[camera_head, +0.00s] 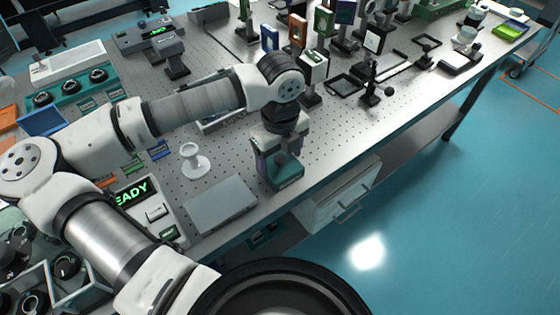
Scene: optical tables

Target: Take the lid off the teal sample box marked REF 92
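The teal sample box (289,183) stands near the front edge of the optical table. Its lower wall shows below my gripper, and its marking is too small to read. My gripper (280,157) points down right over the box, with its fingers apart on the left and right of the lid area. A small reddish knob-like part shows between the fingers. The lid is mostly hidden by the gripper, and I cannot tell whether the fingers touch it.
A flat grey plate (221,205) lies left of the box, near the edge. A white spool-shaped stand (195,162) and a unit with a green display (132,194) are further left. Optical mounts (372,85) stand behind and right. Perforated table between is partly free.

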